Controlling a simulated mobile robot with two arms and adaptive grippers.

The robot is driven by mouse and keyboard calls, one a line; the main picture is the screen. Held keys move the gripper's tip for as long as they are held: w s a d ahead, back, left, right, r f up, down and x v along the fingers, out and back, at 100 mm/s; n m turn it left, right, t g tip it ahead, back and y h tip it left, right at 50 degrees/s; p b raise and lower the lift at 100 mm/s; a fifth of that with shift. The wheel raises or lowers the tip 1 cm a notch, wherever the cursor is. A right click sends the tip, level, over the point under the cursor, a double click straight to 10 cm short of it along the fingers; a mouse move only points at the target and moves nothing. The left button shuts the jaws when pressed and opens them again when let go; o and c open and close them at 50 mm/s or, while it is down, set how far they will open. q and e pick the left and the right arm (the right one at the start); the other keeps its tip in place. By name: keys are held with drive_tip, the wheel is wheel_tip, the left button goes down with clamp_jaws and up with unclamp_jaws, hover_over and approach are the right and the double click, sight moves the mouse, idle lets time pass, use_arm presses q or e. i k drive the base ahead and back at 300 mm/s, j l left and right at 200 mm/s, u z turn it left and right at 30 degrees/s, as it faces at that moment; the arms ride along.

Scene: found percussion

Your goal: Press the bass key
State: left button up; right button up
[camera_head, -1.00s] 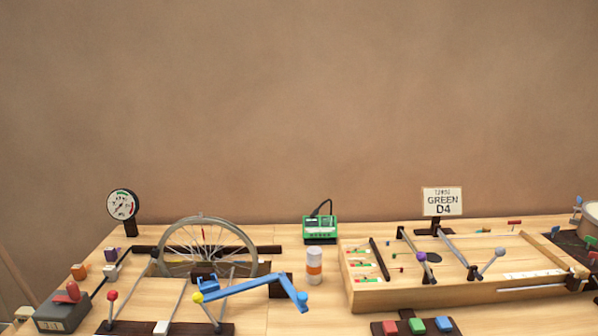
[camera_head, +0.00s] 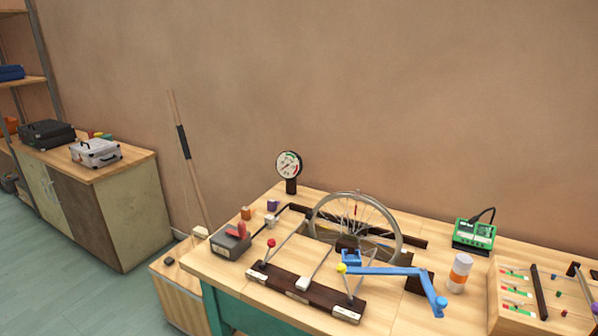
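No key here carries a readable bass label, so I cannot tell which one is the bass key. A dark wooden base (camera_head: 325,301) lies near the front of the table, with levers running over it. Neither of my grippers is in view.
A spoked wheel (camera_head: 352,226), a blue crank (camera_head: 395,271) and a gauge (camera_head: 289,165) stand on the table. A green device (camera_head: 474,235), an orange-white canister (camera_head: 460,273) and a wooden board (camera_head: 516,315) are at right. A cabinet (camera_head: 107,215) stands at left, with open floor before it.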

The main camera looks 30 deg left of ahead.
sight(169, 260)
drive_tip(key=u, duration=1.7)
